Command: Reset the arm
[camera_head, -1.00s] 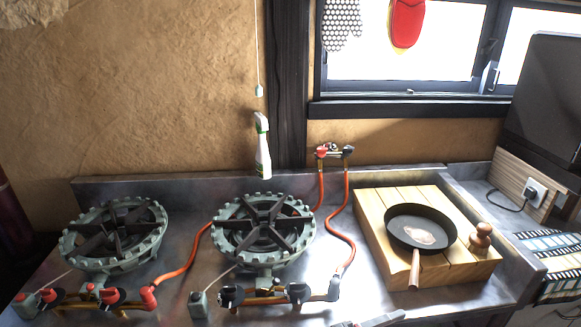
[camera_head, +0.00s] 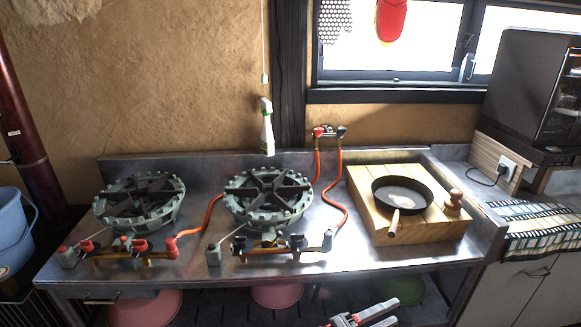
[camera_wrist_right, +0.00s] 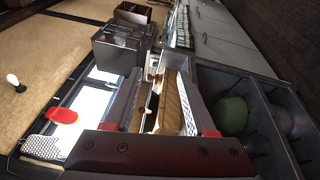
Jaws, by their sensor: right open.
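My right gripper (camera_head: 392,312) shows at the bottom edge of the head view, in front of the counter and below its top. Its two grey fingers are apart and point to the right, with nothing seen between them. In the right wrist view the same gripper (camera_wrist_right: 160,88) has its fingers spread, with red marks near their base. My left gripper is in neither view.
A steel counter (camera_head: 330,262) holds two gas burners (camera_head: 140,200) (camera_head: 268,195) and a wooden board (camera_head: 440,222) with a frying pan (camera_head: 402,195). Bowls (camera_head: 145,307) sit on the shelf below. A blue bucket (camera_head: 14,225) stands at left.

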